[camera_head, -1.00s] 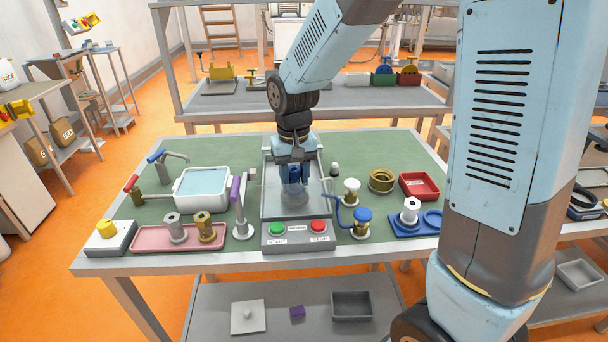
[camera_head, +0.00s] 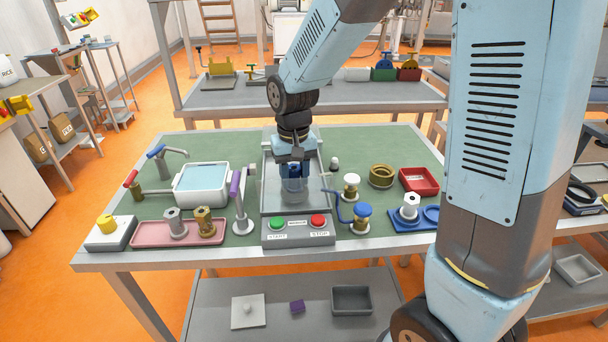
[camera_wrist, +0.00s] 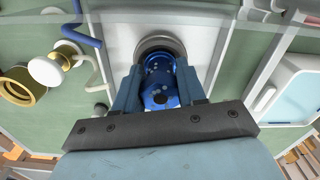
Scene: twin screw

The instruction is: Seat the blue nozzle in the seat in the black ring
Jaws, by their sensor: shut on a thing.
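The blue nozzle (camera_wrist: 160,88) is between the two fingers of my gripper (camera_wrist: 157,92) in the wrist view. My gripper is shut on it. In the head view, the nozzle (camera_head: 294,171) shows as a small blue patch under my gripper (camera_head: 293,165), over the grey station in the middle of the table. A dark grey ring (camera_wrist: 160,43) lies just beyond the nozzle in the wrist view. The nozzle overlaps its near part and hides the seat. I cannot tell whether they touch.
A control box with a green START button (camera_head: 277,223) and a red STOP button (camera_head: 318,221) is at the station's front. A purple-handled lever (camera_head: 240,200) stands left, beside a white water basin (camera_head: 202,190). A blue-capped valve (camera_head: 363,216) stands close right.

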